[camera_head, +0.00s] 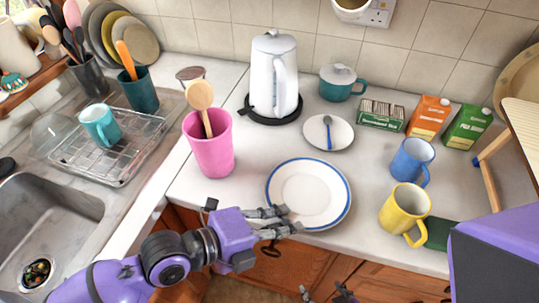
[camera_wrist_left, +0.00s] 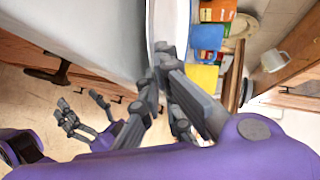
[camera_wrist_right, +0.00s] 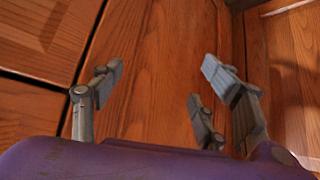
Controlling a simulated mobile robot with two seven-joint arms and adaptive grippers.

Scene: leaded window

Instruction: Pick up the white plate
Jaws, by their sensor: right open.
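The white plate (camera_head: 305,190) with a blue rim lies near the front edge of the counter in the head view. Part of it shows at the top of the left wrist view (camera_wrist_left: 168,20). My left gripper (camera_head: 280,220) is at the plate's front left rim, its fingers overlapping the rim in the picture. The fingers (camera_wrist_left: 165,65) are close together, and I cannot tell whether they pinch the rim. My right gripper (camera_wrist_right: 165,90) is open and empty in front of the wooden cupboard doors, below the counter. Its fingertips show at the bottom of the head view (camera_head: 325,295).
A pink cup (camera_head: 209,150) with a wooden spoon stands left of the plate. A saucer (camera_head: 342,133) with a spoon and a white kettle (camera_head: 273,80) are behind. Yellow (camera_head: 403,205) and blue (camera_head: 410,158) mugs stand to the right. The counter (camera_head: 245,175) left of the plate is clear.

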